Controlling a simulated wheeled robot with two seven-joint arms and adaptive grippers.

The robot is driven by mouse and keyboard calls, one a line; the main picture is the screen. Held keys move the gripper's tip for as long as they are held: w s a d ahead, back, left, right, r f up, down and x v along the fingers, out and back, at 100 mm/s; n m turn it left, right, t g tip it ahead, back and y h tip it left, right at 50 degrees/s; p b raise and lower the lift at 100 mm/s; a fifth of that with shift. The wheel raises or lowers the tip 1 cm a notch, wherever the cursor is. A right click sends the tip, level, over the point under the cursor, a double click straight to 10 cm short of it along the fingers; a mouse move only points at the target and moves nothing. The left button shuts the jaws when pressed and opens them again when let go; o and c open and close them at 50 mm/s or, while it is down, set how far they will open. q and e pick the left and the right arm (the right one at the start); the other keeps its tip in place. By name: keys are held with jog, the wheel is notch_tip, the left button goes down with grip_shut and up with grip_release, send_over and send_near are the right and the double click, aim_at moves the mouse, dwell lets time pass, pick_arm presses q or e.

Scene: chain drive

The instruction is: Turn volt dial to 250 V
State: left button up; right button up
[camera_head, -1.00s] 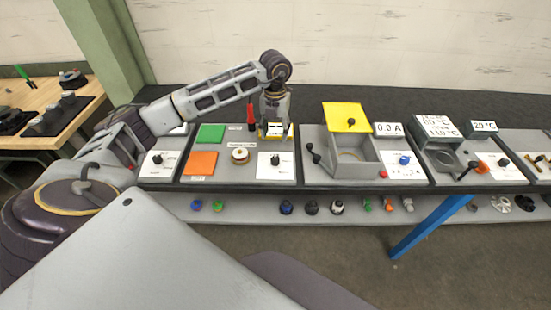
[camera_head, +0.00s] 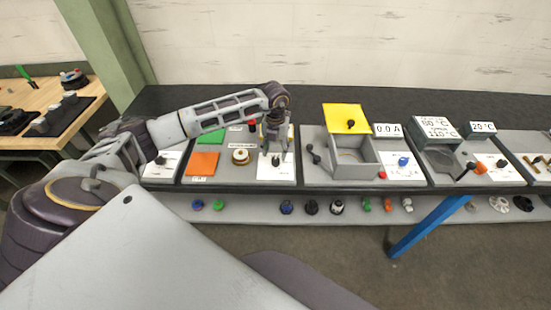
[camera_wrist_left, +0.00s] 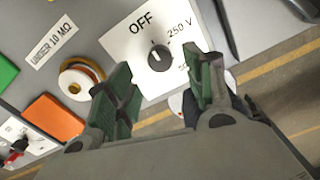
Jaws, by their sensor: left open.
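The volt dial (camera_wrist_left: 160,55) is a black round knob on a white plate (camera_wrist_left: 120,40) marked "OFF" above it and "250 V" to its right in the left wrist view. Its pale pointer line seems to face roughly toward OFF. The dial also shows in the head view (camera_head: 275,160), partly between my fingers. My left gripper (camera_head: 277,152) is open above the white plate. In the left wrist view its green-padded fingers (camera_wrist_left: 163,72) lie to either side of the dial, apart from it. My right gripper is not in view.
A green square (camera_head: 211,136), an orange square (camera_head: 202,163) and a brass-and-white round terminal (camera_head: 240,155) sit left of the dial. A grey box with a raised yellow lid (camera_head: 345,117) stands to the right. Several knobs line the lower shelf (camera_head: 250,208).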

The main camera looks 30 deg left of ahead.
aim_at(275, 160)
pick_arm(q)
notch_tip(275, 160, down, 4)
jog(key=shift+f+p, duration=0.1)
jog(key=shift+p, duration=0.2)
jog(key=shift+f, duration=0.65)
jog(key=c, duration=1)
